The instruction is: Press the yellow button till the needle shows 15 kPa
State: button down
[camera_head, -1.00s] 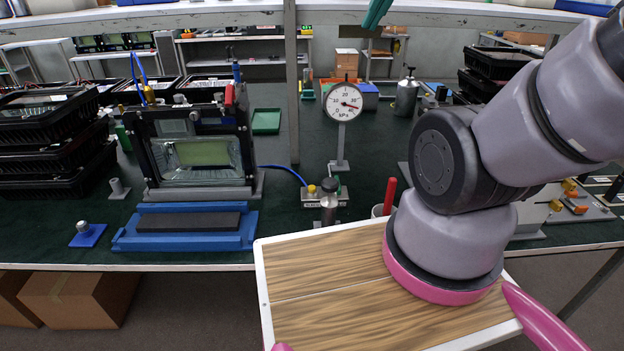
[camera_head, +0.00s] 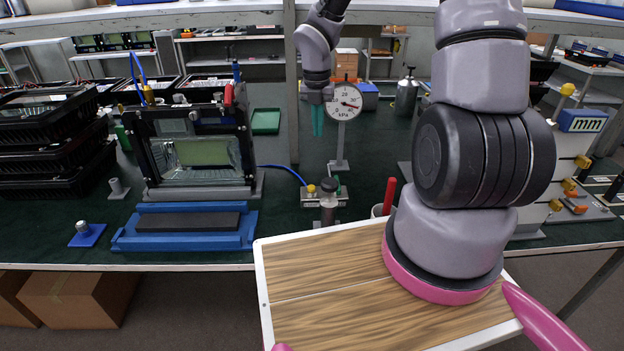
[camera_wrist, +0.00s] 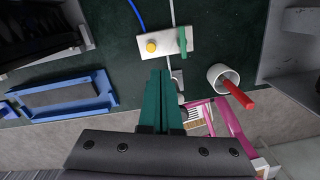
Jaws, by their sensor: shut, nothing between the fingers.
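The yellow button (camera_head: 311,188) sits on a small grey plate (camera_head: 342,198) on the green bench. In the wrist view the button (camera_wrist: 151,46) is just beyond my fingertips, slightly left, and uncovered. The round white kPa gauge (camera_head: 343,96) stands on a post behind the plate. Its red needle points right and slightly down, near the high end; I cannot read the exact value.
A green part (camera_wrist: 182,41) stands beside the button. A cup (camera_wrist: 222,76) with a red stick (camera_wrist: 238,94) is at right. The framed floodlight housing (camera_head: 200,157) and blue fixture (camera_head: 185,240) are left.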

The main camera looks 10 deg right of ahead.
aim_at(312, 187)
jog(key=f+n, duration=0.1)
jog(key=a+f+n, duration=0.1)
jog(key=f+n, duration=0.1)
jog(key=shift+w+a+f, duration=0.2)
jog(key=shift+a, duration=0.1)
notch_tip(312, 187, down, 14)
dwell(0.5)
